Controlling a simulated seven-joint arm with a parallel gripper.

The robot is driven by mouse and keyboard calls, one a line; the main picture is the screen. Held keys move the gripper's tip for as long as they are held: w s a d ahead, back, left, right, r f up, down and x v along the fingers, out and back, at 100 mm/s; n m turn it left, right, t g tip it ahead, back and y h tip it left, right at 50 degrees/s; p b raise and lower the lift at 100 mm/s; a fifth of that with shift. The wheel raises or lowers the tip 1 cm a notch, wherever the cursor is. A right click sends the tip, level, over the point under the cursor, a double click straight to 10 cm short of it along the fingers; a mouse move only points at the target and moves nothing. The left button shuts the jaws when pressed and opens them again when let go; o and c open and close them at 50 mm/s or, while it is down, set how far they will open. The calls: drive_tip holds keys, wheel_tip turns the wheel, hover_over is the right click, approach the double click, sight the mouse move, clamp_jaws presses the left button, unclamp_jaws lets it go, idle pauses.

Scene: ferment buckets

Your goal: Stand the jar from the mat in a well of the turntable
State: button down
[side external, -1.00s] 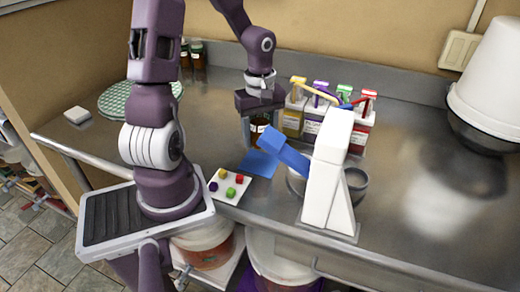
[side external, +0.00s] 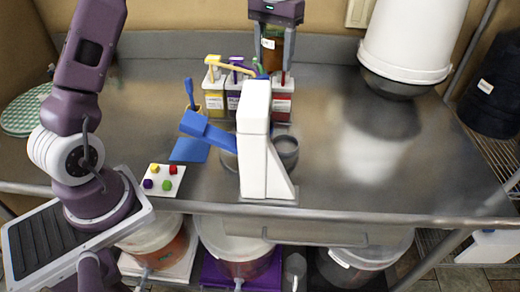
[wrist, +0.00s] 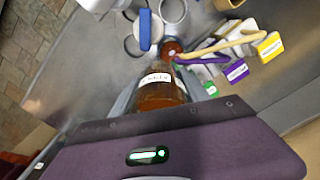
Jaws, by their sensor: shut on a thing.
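My gripper (side external: 273,62) is shut on an amber jar (side external: 272,50) with a white label, held high above the counter near the back, above the coloured-lid containers. The jar also shows in the wrist view (wrist: 160,95), between the fingers. The blue mat (side external: 188,150) lies on the counter at left with no jar on it. The turntable (side external: 287,147) shows grey round wells, partly hidden behind a white stand with a blue arm (side external: 253,150). In the wrist view, grey well rings (wrist: 132,45) show beyond the jar, and a small reddish-brown round thing (wrist: 172,47) sits near them.
Containers with yellow, purple and red tops (side external: 214,95) stand behind the turntable, with a yellow tool across them. A white tile with several coloured knobs (side external: 163,180) lies at front left. A large white bucket (side external: 412,40) is at back right. The right counter is clear.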

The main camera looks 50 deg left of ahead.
drive_tip(key=r+m, duration=0.1)
drive_tip(key=w+d+r+m, duration=0.1)
drive_tip(key=r, duration=0.1)
drive_tip(key=w+d+r+m, duration=0.1)
drive_tip(key=r, duration=0.1)
drive_tip(key=s+a+r+m, duration=0.1)
drive_tip(key=s+a+r, duration=0.1)
drive_tip(key=s+a, duration=0.6)
drive_tip(key=m, duration=0.1)
hover_over(190, 150)
wheel_tip(190, 150, down, 2)
wheel_tip(190, 150, down, 26)
drive_tip(key=shift+w+r, duration=0.1)
drive_tip(key=shift+r, duration=0.1)
drive_tip(key=shift+f, duration=0.1)
drive_tip(key=c, duration=0.6)
unclamp_jaws()
drive_tip(key=shift+o, duration=0.2)
